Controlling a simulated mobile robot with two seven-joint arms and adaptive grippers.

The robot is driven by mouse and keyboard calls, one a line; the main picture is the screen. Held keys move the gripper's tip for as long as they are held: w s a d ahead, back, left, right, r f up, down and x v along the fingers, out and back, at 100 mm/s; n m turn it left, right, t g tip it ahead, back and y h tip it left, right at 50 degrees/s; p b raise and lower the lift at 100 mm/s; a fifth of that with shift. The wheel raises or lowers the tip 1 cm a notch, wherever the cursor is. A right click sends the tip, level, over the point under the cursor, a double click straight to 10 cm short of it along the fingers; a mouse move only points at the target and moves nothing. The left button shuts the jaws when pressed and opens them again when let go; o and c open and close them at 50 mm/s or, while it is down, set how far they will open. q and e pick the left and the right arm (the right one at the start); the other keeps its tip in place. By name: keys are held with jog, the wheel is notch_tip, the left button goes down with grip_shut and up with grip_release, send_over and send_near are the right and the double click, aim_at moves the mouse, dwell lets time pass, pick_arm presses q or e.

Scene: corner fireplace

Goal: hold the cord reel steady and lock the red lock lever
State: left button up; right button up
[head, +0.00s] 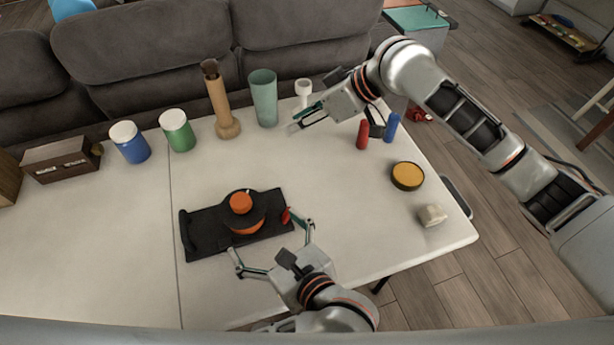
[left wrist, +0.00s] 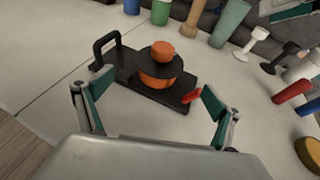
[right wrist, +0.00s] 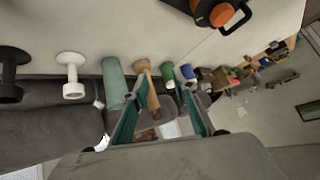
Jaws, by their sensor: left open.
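The cord reel (head: 246,228) has an orange core, a black disc and an orange top knob. It stands on a black base plate (head: 207,238) with a handle at its left end; it also shows in the left wrist view (left wrist: 157,78). The red lock lever (head: 286,215) is at the plate's right end, and in the left wrist view (left wrist: 191,96) it is beside the right-hand finger. My left gripper (head: 271,237) is open and empty at the plate's near side. My right gripper (head: 296,122) is open and empty, above the table's far side, away from the reel.
A wooden peg-like object (head: 220,105), a teal cup (head: 263,98), a green jar (head: 177,131) and a blue jar (head: 130,142) line the far edge before a grey sofa (head: 200,45). Red (head: 362,135) and blue cylinders (head: 391,127) and a yellow-topped disc (head: 407,175) stand right. The table's left front is clear.

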aim_at(246, 211)
pick_arm(q)
jog(key=x, duration=0.9)
jog(key=shift+w+a, duration=0.15)
jog(key=shift+a, duration=0.05)
jog(key=shift+x, duration=1.25)
pick_arm(e)
jog(key=s+d+f+n+g+h, duration=0.1)
jog(key=s+f+g+h, duration=0.1)
jog(key=s, duration=0.4)
jog(key=s+f+n+g+h, duration=0.2)
jog(key=s, duration=0.4)
jog(key=shift+d+f+h, duration=0.3)
jog(key=shift+d+f, duration=0.05)
